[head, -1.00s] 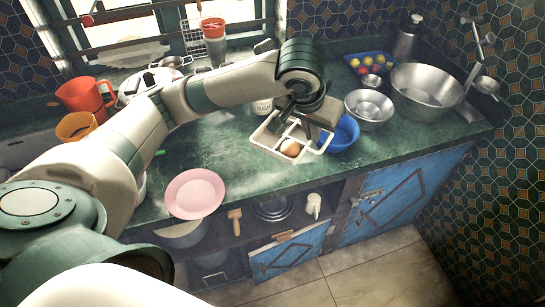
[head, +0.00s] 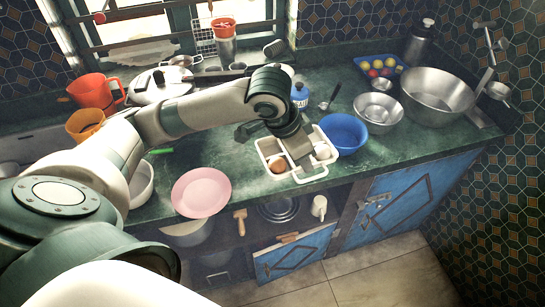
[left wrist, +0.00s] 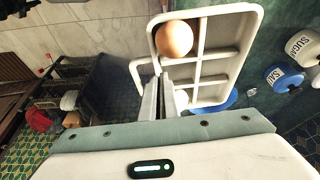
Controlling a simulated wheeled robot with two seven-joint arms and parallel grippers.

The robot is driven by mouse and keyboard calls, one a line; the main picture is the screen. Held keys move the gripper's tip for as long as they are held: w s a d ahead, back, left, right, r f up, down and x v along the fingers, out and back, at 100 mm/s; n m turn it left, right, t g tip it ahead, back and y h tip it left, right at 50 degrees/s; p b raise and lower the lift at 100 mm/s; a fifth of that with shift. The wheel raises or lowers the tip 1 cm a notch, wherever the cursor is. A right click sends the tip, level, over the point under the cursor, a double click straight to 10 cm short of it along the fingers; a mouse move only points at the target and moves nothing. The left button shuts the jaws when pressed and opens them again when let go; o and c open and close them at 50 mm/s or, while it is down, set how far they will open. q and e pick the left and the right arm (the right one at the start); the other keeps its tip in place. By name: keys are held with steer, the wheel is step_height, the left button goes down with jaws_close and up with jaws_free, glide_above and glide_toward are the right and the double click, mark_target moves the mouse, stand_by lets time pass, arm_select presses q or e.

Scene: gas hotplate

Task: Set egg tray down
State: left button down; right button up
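The white egg tray (head: 270,150) is at the counter's front edge, left of the blue bowl. A brown egg (head: 278,167) lies in its left front compartment, and a pale round thing (head: 322,151) shows at its right side. My left gripper (head: 303,160) is over the tray's middle, its hand hiding part of it. In the left wrist view, the fingers (left wrist: 166,88) are close together on the tray's (left wrist: 219,45) wall, beside the egg (left wrist: 174,39). Whether the tray's underside touches the counter cannot be told. My right gripper is not in view.
The blue bowl (head: 343,132) stands right beside the tray. A pink plate (head: 201,191) lies to its left. Steel bowls (head: 433,95) and a blue tray of colored balls (head: 380,67) are further right. The green counter between plate and tray is clear.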

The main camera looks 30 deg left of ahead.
mark_target(276, 153)
arm_select(q)
steer(key=shift+s+f+m+h, duration=0.3)
steer(key=shift+s+m, duration=0.2)
steer(key=shift+m, duration=0.2)
steer(key=shift+a, duration=0.1)
steer(key=w+a+f, duration=0.1)
steer(key=a+f, duration=0.1)
steer(key=a, duration=0.1)
steer(key=w+a+f+p, duration=0.1)
steer(key=w+a+f, duration=0.1)
steer(key=a, duration=0.2)
steer(key=w+a+f+p, duration=0.1)
steer(key=w+a+f, duration=0.1)
steer(key=a+f, duration=0.1)
steer(key=shift+a, duration=0.25)
steer(key=shift+f+p, duration=0.8)
steer(key=shift+f, duration=1.2)
